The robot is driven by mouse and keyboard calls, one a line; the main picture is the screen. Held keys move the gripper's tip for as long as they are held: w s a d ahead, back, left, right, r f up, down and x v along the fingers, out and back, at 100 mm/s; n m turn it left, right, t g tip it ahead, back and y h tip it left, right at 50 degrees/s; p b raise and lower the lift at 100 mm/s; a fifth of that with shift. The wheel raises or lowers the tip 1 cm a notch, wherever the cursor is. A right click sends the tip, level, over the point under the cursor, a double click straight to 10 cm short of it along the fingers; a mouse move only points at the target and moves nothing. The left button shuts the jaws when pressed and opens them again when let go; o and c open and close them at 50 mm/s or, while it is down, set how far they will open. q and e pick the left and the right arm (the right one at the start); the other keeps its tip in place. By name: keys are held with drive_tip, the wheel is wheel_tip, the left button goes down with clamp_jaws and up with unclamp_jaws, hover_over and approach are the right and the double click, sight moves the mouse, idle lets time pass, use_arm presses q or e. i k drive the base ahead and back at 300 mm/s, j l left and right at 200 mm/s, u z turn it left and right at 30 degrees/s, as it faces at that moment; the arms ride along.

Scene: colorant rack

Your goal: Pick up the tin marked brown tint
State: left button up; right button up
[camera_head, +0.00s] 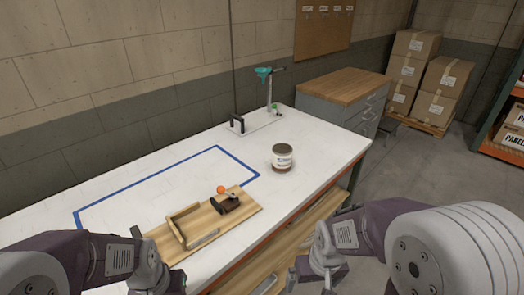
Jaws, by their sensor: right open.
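A single tin (282,157) stands upright on the white worktop, right of the blue outline. It has a dark lid, a white label and a brown band at the bottom; the label print is too small to read. My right gripper (314,268) is open and empty, in front of the bench's front edge, nearer me than the tin and well apart from it. My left gripper (153,278) is at the bottom left, near the wooden board; whether its jaws are open is not clear.
The white bench (110,180) bears a wooden board (240,212) with a dark tool and an orange ball. A stand with a green funnel (263,72) is at the back. A drawer cabinet (345,85) and stacked boxes (412,60) stand beyond. The worktop around the tin is clear.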

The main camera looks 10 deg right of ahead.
sight(282, 153)
drive_tip(key=i+l+u, duration=0.2)
drive_tip(key=l+u, duration=0.25)
drive_tip(key=l, duration=0.15)
drive_tip(key=i+l+u, duration=0.15)
drive_tip(key=l+u, duration=0.3)
drive_tip(key=l, duration=0.2)
drive_tip(key=l+u, duration=0.45)
drive_tip(key=l, duration=0.2)
drive_tip(key=k+l+u, duration=0.1)
drive_tip(key=l+u, duration=0.35)
drive_tip(key=l, duration=0.2)
drive_tip(key=k+l+u, duration=0.2)
drive_tip(key=l+u, duration=0.25)
drive_tip(key=l, duration=0.2)
